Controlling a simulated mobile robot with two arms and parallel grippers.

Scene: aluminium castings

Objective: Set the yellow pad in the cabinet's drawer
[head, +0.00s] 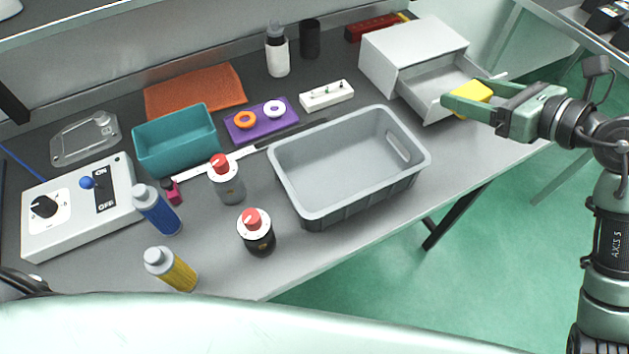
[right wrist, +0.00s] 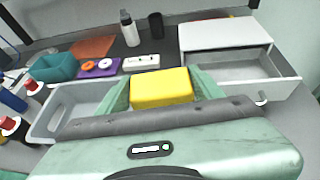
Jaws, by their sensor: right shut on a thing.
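The yellow pad (head: 473,92) is held in my right gripper (head: 468,100), which is shut on it. In the right wrist view the yellow pad (right wrist: 161,87) sits between the two green fingers. The white cabinet (head: 412,48) stands at the back right of the table, and its drawer (head: 432,88) is pulled out and looks empty. In the head view the pad and gripper overlap the drawer's front right part. In the right wrist view the open drawer (right wrist: 250,70) lies to the right of and beyond the pad. My left gripper is not in view.
A grey bin (head: 345,165) stands left of the drawer, in front of it. A teal box (head: 176,140), a purple tray (head: 262,120) with rings, several bottles and a control box (head: 80,212) fill the left.

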